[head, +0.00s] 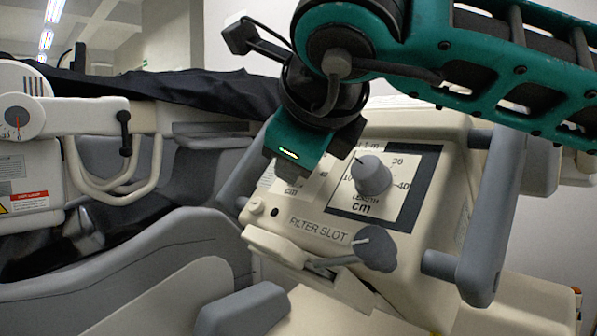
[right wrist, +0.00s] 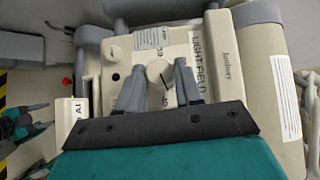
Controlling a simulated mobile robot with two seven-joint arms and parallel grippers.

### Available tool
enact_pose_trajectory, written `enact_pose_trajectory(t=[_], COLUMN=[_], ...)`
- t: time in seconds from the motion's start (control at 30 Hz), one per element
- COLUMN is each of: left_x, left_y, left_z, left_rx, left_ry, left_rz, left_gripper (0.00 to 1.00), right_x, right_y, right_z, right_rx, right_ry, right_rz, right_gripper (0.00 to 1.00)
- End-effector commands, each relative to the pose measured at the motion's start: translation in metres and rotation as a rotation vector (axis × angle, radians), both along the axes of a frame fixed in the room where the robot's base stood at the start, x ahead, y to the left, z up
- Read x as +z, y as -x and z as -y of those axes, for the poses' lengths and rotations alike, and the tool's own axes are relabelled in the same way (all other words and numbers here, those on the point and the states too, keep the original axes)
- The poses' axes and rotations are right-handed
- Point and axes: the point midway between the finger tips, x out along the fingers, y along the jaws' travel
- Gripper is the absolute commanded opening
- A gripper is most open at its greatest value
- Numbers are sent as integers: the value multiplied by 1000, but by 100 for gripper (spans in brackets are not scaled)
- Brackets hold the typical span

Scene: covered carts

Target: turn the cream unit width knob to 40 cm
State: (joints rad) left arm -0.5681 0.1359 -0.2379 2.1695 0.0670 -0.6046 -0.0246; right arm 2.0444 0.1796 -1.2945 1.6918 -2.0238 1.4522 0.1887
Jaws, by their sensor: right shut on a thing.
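The cream unit (head: 412,270) has a sloped panel. My left gripper (right wrist: 36,120) looks open at the left edge, away from the unit.
Below the dials are a filter slot label (head: 318,230) and a grey lever knob (head: 376,249). A grey handle (head: 490,215) stands right of the panel. Another cream unit with a small dial (head: 17,117) is at the far left, beside a dark cover (head: 180,88).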

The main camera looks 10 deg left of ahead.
Motion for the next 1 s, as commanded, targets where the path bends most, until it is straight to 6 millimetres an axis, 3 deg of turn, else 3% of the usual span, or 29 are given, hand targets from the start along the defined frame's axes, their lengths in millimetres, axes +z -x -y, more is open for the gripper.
enact_pose_trajectory(t=[0.5, 1.0], left_x=[0, 0], left_y=[0, 0], left_z=[1, 1], left_rx=[-2, -1], left_ry=[1, 1], left_rz=[0, 0], left_gripper=[62, 62], right_x=[-3, -4], right_y=[2, 2], right_z=[-2, -2], right_rx=[-199, -224], right_ry=[-170, -194], right_rz=[112, 125], right_gripper=[4, 4])
